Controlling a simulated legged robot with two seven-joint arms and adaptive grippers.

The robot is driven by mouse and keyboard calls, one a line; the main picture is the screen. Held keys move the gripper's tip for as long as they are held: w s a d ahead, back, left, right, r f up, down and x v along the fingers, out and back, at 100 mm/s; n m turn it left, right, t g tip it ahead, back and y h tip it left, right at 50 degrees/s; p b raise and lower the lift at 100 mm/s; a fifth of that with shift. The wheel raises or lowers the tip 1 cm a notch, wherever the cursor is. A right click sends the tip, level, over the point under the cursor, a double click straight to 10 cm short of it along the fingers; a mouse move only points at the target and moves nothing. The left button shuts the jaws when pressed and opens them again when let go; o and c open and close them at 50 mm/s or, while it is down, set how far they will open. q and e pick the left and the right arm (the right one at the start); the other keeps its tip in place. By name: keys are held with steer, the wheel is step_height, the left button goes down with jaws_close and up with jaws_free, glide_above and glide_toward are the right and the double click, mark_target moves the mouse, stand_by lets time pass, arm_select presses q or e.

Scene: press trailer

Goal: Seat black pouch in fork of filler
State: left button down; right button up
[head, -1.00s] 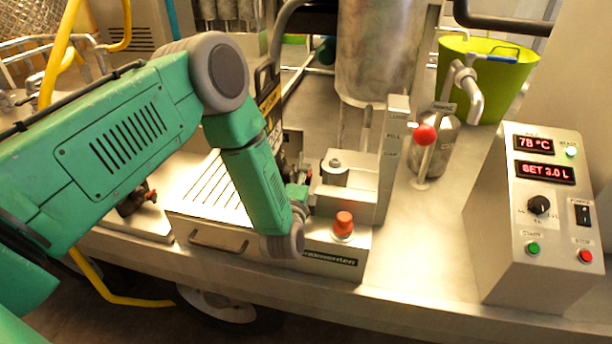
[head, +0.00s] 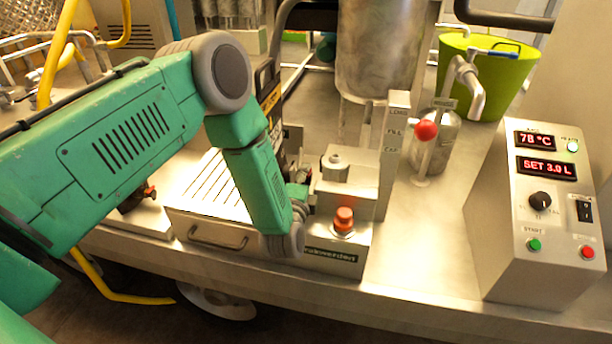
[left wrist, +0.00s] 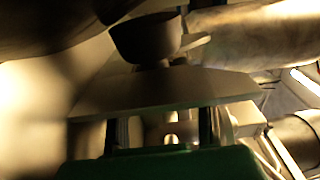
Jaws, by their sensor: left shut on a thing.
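The black pouch (head: 267,84), dark with a yellow-marked label, stands upright behind my left forearm in the head view; its lower part is hidden. My left gripper (head: 300,190) is mostly covered by my green wrist, close to the left side of the filler (head: 346,192). It is shut on the pouch. The left wrist view is dark: a round cup-like piece (left wrist: 146,38) sits above a broad grey tapered piece (left wrist: 165,92). I cannot make out the filler's fork or whether the pouch touches it. My right gripper is not in view.
A red button (head: 344,219) sits on the filler's front base. A LOAD/FILL/CAP post (head: 393,150) and a red-knobbed lever (head: 426,131) stand right of it. A steel tank (head: 378,50) rises behind. A control box (head: 540,210) stands right, with bare counter between (head: 425,230).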

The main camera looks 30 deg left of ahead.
arm_select(q)
steer(key=c, duration=1.2)
jaws_free()
steer(key=shift+o, duration=0.2)
steer(key=shift+s+f, duration=0.1)
steer(key=shift+s, duration=0.05)
steer(key=shift+s+d, duration=0.15)
steer(key=shift+s, duration=0.1)
steer(key=v, duration=1.1)
steer(key=shift+s, duration=0.2)
steer(key=shift+s, duration=0.1)
